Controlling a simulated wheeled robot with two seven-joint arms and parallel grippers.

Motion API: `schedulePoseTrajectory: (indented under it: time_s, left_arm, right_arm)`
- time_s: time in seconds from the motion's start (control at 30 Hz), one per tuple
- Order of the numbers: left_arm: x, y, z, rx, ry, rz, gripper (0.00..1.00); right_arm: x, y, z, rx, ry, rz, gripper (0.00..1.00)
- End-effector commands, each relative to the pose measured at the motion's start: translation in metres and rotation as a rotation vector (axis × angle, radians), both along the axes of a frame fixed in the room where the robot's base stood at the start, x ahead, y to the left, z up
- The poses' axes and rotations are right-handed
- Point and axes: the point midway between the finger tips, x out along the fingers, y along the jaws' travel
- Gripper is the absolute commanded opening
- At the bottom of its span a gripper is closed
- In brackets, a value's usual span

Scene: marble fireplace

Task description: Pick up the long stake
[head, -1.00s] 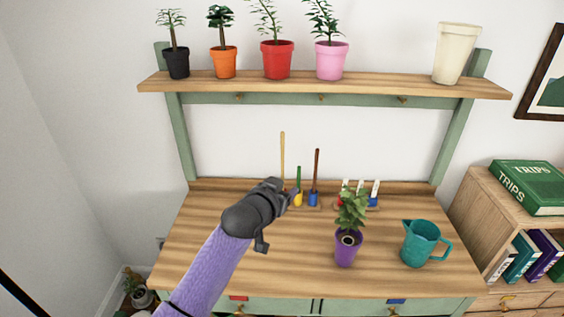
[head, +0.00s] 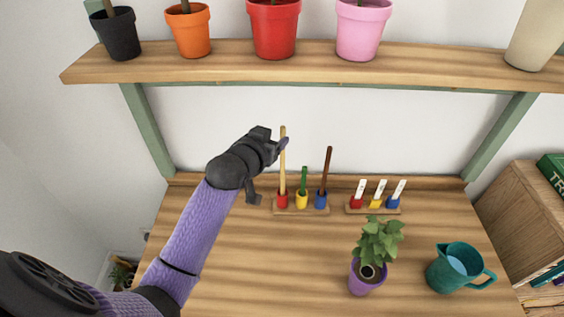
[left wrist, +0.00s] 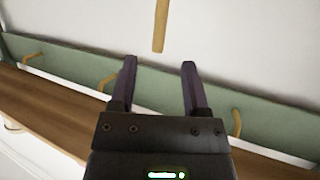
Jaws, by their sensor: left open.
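The long stake (head: 283,162) is the tallest, a pale tan rod standing upright in a red cup at the left of a small wooden rack (head: 301,211). A short green stake (head: 304,180) in a yellow cup and a brown stake (head: 327,170) in a blue cup stand beside it. My left gripper (head: 277,147) is open at the long stake's upper part; contact cannot be told. In the left wrist view the long stake (left wrist: 161,25) shows ahead of the open left gripper (left wrist: 160,64), lined up with the gap and not between the fingers. My right gripper is out of view.
A potted plant in a purple pot (head: 366,277) and a teal jug (head: 458,267) stand on the wooden bench at right. A second rack with white tags (head: 373,210) stands behind the plant. A shelf (head: 320,66) with several pots runs above. The bench's left part is clear.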

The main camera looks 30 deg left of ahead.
Motion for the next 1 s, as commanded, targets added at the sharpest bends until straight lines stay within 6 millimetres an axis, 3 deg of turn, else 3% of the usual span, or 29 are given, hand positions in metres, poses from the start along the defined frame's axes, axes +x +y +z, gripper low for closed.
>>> schedulePoseTrajectory:
  time_s: [0.4, 0.67, 0.93, 1.0]
  left_arm:
    - [0.07, 0.004, -0.028, 0.0, 0.0, 0.0, 0.6]
    - [0.074, 0.004, -0.027, 0.002, -0.001, -0.001, 0.6]
    - [0.074, 0.004, -0.027, 0.002, -0.001, -0.001, 0.03]
    - [0.074, 0.004, -0.027, 0.002, -0.001, -0.001, 0.0]
  right_arm:
    - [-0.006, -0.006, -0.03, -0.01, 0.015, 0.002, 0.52]
    - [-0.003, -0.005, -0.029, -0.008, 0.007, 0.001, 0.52]
    - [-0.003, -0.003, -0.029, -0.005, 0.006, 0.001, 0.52]
    - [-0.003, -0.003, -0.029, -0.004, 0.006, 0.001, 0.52]
